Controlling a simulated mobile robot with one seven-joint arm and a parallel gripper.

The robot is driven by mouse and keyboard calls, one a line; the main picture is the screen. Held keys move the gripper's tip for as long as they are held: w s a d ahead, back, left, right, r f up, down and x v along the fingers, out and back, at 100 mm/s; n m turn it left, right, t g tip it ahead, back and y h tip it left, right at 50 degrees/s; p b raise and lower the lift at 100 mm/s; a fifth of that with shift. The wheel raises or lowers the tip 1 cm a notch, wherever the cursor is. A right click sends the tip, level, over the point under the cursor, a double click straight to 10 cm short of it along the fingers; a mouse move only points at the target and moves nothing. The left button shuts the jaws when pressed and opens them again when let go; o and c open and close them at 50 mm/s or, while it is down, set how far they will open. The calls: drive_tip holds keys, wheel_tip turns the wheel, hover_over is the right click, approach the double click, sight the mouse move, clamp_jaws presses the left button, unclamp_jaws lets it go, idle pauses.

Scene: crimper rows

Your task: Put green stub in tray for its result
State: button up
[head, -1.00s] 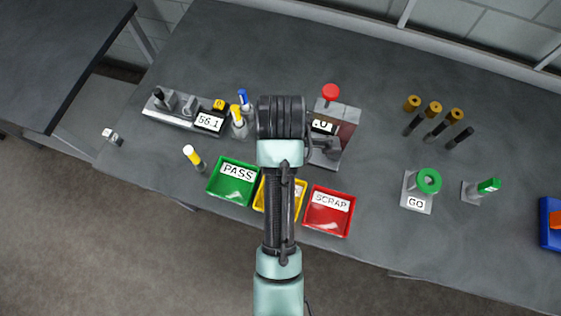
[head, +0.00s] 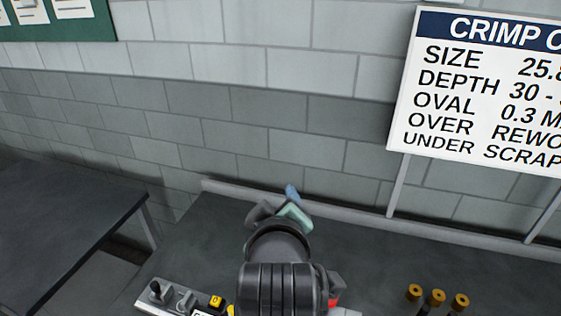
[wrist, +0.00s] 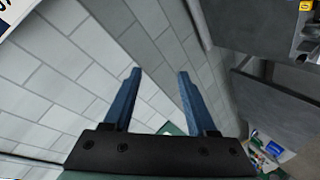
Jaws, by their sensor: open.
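My gripper (head: 291,192) is raised over the back of the workbench, in front of the block wall. In the wrist view my gripper (wrist: 159,72) shows two blue fingers apart, with nothing between them. I cannot make out a green stub in either current view. The PASS, yellow and SCRAP trays are outside the current head view.
Several brown-topped dark pins (head: 437,297) stand at the bench's right. A grey fixture (head: 165,298) with a yellow button (head: 216,301) is at lower left. Another dark table (head: 65,235) stands left.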

wheel_tip(320, 180, up, 18)
drive_tip(key=s+m+t, duration=0.2)
drive_tip(key=m+t, duration=0.2)
drive_tip(key=t, duration=0.2)
drive_tip(key=s+r+m+t, duration=0.2)
drive_tip(key=s+r+t, duration=0.2)
drive_tip(key=r, duration=0.5)
drive_tip(key=s+r+m+t, duration=0.3)
drive_tip(key=s+r+t, duration=0.1)
drive_tip(key=s+r, duration=0.4)
drive_tip(key=shift+r, duration=0.45)
drive_tip(key=shift+d, duration=0.1)
